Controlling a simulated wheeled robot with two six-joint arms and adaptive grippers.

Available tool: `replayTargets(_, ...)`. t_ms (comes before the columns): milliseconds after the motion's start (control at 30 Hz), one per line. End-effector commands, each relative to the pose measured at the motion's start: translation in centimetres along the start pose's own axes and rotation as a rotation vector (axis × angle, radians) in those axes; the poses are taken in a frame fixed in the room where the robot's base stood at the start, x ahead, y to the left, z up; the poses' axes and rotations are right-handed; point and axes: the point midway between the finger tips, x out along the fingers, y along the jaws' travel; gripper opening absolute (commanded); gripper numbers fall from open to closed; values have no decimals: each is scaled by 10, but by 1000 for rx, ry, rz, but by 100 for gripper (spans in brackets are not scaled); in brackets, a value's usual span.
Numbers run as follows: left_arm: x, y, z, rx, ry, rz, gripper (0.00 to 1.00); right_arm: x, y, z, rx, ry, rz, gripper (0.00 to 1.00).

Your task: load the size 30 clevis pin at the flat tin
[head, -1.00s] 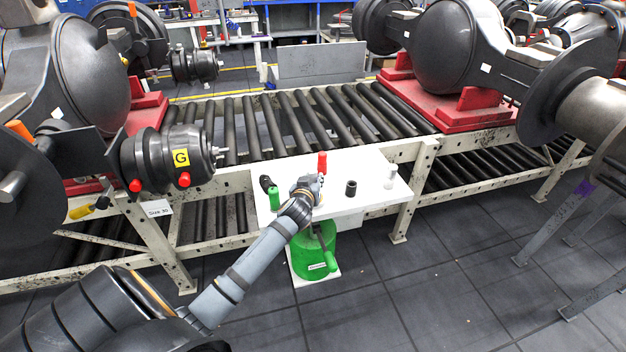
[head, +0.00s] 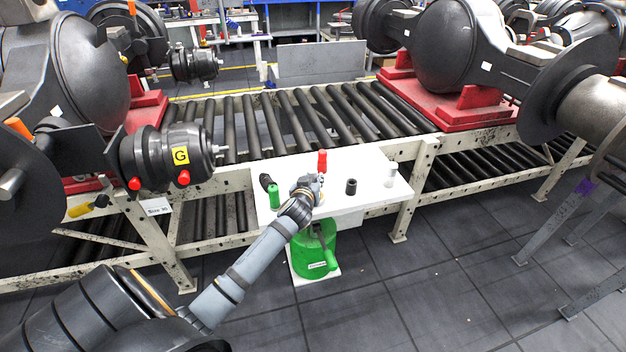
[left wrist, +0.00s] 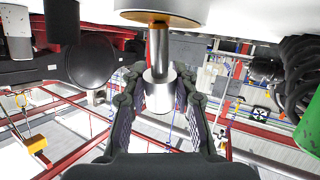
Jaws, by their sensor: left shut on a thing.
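My left gripper (head: 318,180) is over the small white table (head: 340,208). It also shows in the left wrist view (left wrist: 160,105), where the picture is upside down. Its fingers are shut on a silver clevis pin (left wrist: 159,60), which has a thin shank and a wider end between the fingers. The shank points toward the table, at a low white round tin (left wrist: 165,16) with an amber face. It seems to meet that face; contact is hard to tell. The arm hides pin and tin in the head view. The size mark on the pin cannot be read. My right gripper is not in view.
A red upright thing (head: 322,161) stands close beside the gripper. A black cylinder (head: 351,187) and a pale cylinder (head: 390,178) stand to the right, a green bottle (head: 274,197) to the left. A green can (head: 314,252) is below. The roller conveyor (head: 270,125) lies behind.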

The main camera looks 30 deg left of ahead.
Motion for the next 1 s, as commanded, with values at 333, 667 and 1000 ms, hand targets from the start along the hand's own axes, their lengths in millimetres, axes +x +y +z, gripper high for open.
replayTargets(333, -6, 2, -16, 0, -1, 0, 0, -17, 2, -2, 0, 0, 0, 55)
replayTargets(667, -15, 7, -46, 0, -1, 0, 0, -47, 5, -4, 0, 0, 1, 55)
replayTargets(1000, -22, 10, -67, 0, -1, 0, 0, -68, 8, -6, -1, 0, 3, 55)
